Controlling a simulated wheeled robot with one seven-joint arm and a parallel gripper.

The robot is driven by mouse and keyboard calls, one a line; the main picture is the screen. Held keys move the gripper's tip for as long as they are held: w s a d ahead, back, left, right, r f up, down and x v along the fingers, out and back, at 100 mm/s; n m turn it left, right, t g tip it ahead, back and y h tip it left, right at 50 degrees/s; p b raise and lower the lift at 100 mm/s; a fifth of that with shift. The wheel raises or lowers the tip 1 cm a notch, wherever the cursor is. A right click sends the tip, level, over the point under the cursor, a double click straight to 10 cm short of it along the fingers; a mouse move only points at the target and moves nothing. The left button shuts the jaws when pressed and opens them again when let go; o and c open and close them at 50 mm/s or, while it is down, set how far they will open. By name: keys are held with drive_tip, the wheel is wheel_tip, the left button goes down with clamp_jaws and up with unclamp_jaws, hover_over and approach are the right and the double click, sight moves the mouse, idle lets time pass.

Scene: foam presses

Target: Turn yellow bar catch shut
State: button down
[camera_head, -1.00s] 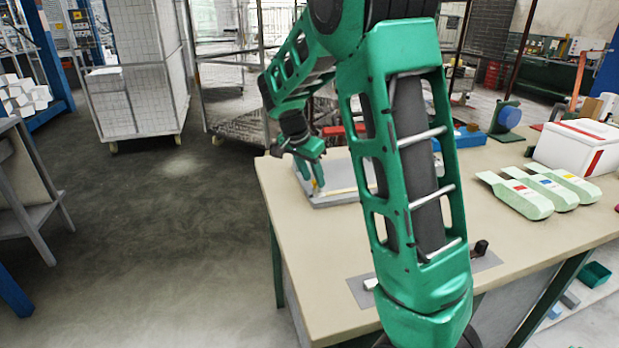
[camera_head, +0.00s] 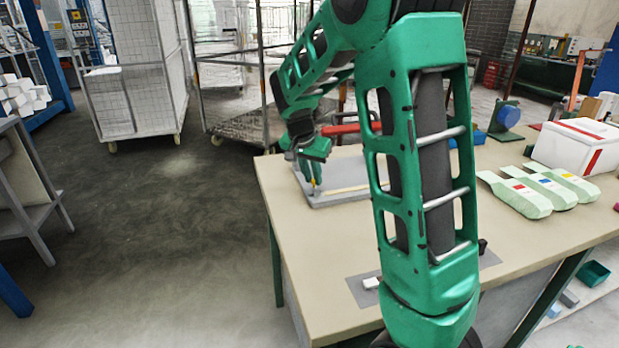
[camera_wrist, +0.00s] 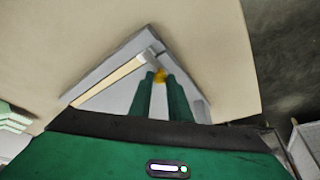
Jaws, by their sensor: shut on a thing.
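A grey press plate (camera_head: 325,200) lies flat at the table's far left corner. A pale yellow bar (camera_head: 348,189) lies across it, and the bar also shows in the wrist view (camera_wrist: 105,81). The small yellow catch (camera_head: 317,191) is at the bar's left end, under my fingertips. My gripper (camera_head: 316,181) points down over the plate and is shut on the catch. In the wrist view the yellow catch (camera_wrist: 160,75) shows between the tips of my two green fingers, which partly hide it. My arm hides the right part of the plate in the head view.
Pale green packs (camera_head: 530,193) and a white box with a red stripe (camera_head: 580,146) stand at the right. A red bar (camera_head: 350,128) is behind the plate.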

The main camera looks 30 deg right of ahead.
drive_tip(key=c, duration=1.7)
unclamp_jaws()
drive_tip(key=shift+w+a, duration=0.1)
drive_tip(key=shift+o, duration=0.2)
drive_tip(key=v, duration=1)
drive_tip(key=shift+a+r, duration=0.2)
drive_tip(key=shift+r, duration=0.15)
drive_tip(key=s+d+f+n+g+y, duration=0.1)
drive_tip(key=s+d, duration=0.1)
drive_tip(key=s, duration=0.7)
drive_tip(key=s+d+f+n+y, duration=0.1)
drive_tip(key=s+d+f, duration=0.1)
drive_tip(key=s, duration=0.7)
drive_tip(key=s+a+f+n, duration=0.1)
drive_tip(key=s, duration=0.4)
drive_tip(key=s+a+f+n+y, duration=0.1)
drive_tip(key=s+a+f, duration=0.1)
drive_tip(key=s, duration=0.4)
drive_tip(key=s+a+f+n+g+y, duration=0.1)
drive_tip(key=s+f, duration=0.1)
drive_tip(key=s, duration=0.3)
drive_tip(key=shift+s+a+f+n, duration=0.15)
drive_tip(key=shift+a+n, duration=0.15)
drive_tip(key=shift+a, duration=0.05)
